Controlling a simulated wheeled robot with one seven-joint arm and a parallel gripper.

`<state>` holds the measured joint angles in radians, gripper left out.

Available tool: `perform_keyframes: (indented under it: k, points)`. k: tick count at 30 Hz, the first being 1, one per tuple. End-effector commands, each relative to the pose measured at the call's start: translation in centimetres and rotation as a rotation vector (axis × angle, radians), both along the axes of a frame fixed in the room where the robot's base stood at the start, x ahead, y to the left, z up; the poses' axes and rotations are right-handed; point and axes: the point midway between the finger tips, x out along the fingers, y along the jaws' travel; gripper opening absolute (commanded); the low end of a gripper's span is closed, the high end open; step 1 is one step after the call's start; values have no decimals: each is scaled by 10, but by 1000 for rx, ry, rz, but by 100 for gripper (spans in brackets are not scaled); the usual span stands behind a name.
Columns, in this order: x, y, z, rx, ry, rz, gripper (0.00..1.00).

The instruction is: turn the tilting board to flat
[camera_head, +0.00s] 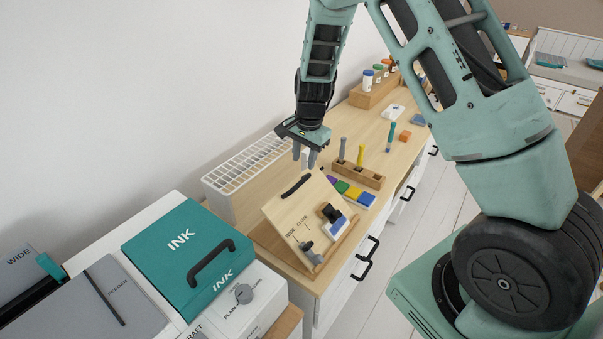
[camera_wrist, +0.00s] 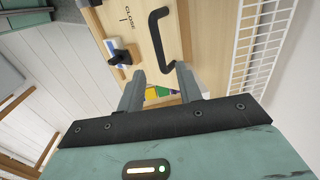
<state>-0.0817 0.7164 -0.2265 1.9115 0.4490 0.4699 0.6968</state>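The tilting board (camera_head: 283,211) is a light wooden panel, tilted up at a slope on the near end of the desk. A black bar handle (camera_head: 296,184) is fixed near its upper edge. Its face carries lettering, a grey knob, and a black piece with a blue-and-white part near the lower edge. My gripper (camera_head: 304,158) is above the upper edge, fingers pointing down. In the wrist view my gripper (camera_wrist: 159,70) has its fingers apart with nothing held. The handle (camera_wrist: 157,42) shows ahead between the fingertips; I see no clear contact.
A white wire rack (camera_head: 247,163) stands behind the board by the wall. A wooden holder (camera_head: 358,175) with upright tools and several coloured blocks lie to its right. A teal INK box (camera_head: 187,254) is at the near left. The desk top (camera_head: 362,124) has bare room farther back.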

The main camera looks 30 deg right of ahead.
Motion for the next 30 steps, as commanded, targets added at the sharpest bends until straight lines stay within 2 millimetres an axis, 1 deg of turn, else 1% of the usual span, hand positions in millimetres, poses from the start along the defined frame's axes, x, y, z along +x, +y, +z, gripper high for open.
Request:
perform_keyframes:
  k: [1,6,9,12,16,25,26,27,29,30]
  points:
    - [0,0,-10,1,5,-1,35]
    - [4,2,-42,1,4,-1,35]
    - [5,2,-56,1,3,1,35]
    - [7,3,-66,1,0,1,35]
    - [7,4,-73,1,-1,2,35]
    - [8,4,-75,1,-2,2,35]
    - [8,4,-75,1,-2,2,27]
    - [8,4,-75,1,-2,2,16]
    - [8,4,-75,0,-1,2,0]
    - [8,4,-75,0,-1,2,0]
